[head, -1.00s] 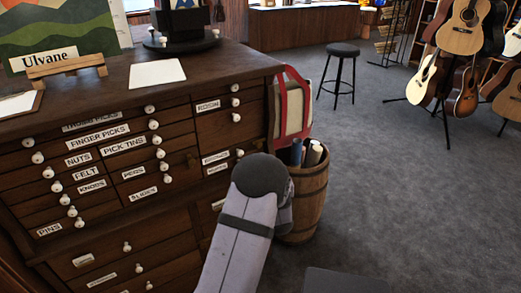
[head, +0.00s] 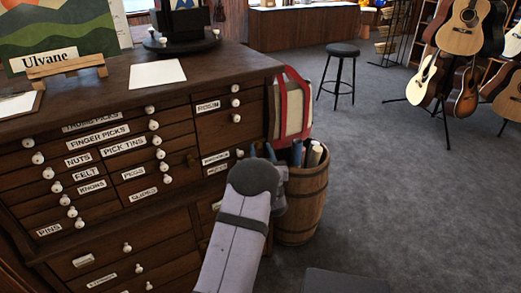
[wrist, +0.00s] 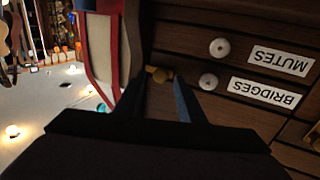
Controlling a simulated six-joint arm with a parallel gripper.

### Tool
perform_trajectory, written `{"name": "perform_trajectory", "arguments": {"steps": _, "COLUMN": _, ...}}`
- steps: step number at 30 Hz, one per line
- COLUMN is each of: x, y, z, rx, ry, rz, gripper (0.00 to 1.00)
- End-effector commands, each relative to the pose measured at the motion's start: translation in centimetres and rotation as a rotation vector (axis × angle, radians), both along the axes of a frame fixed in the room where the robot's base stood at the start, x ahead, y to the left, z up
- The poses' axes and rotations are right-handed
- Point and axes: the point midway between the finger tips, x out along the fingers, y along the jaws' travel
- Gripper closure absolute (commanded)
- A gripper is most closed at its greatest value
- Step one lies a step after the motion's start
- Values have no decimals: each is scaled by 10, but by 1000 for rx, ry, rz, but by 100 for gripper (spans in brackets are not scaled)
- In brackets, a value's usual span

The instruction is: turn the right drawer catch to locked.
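The wooden drawer cabinet (head: 110,220) stands on the left in the head view. A small brass catch (wrist: 160,75) shows in the wrist view at the cabinet's edge, beside the drawers labelled MUTES and BRIDGES. It lies between the two fingertips of my gripper (wrist: 157,85). The fingers are apart, one on each side of it; I cannot tell whether they touch it. In the head view my gripper (head: 263,151) is at the cabinet's right front edge, and the right catch is hidden there. Another, darker catch (head: 192,160) sits further left on the front. The right catch's turn is unclear.
A barrel (head: 305,205) with rolled tubes stands close to the right of my gripper. A red-edged pale bag or case (head: 292,105) is behind it, against the cabinet side. White drawer knobs (wrist: 208,81) stick out near the fingers.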

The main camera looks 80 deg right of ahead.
Motion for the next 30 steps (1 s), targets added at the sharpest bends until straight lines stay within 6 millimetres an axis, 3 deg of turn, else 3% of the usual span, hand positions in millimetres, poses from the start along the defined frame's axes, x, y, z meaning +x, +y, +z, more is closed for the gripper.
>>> {"name": "perform_trajectory", "arguments": {"steps": 14, "x": 4, "y": -10, "z": 0, "rx": 1, "ry": -1, "rz": -1, "gripper": 64}}
{"name": "perform_trajectory", "arguments": {"steps": 19, "x": 4, "y": -10, "z": 0, "rx": 1, "ry": -1, "rz": -1, "gripper": 100}}
{"name": "perform_trajectory", "arguments": {"steps": 30, "x": 4, "y": -10, "z": -3, "rx": -24, "ry": 24, "rz": -1, "gripper": 100}}
